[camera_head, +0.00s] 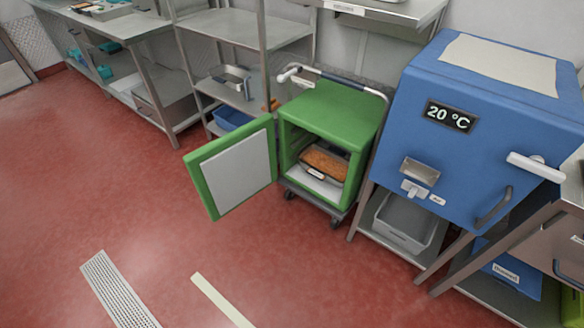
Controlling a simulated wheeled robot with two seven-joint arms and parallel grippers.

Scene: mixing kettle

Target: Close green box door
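The green box (335,115) stands on a low wheeled cart near the middle of the view. Its door (232,167), green-rimmed with a pale inner panel, is swung wide open to the left. Inside the box is a tray of orange-brown food (324,163). Neither of my grippers shows in the head view.
A blue appliance reading 20 °C (480,120) stands right of the box, with a grey bin (405,220) below it. Metal shelving (240,30) is behind and left. The red floor (120,200) in front is clear, with a drain grate (118,290).

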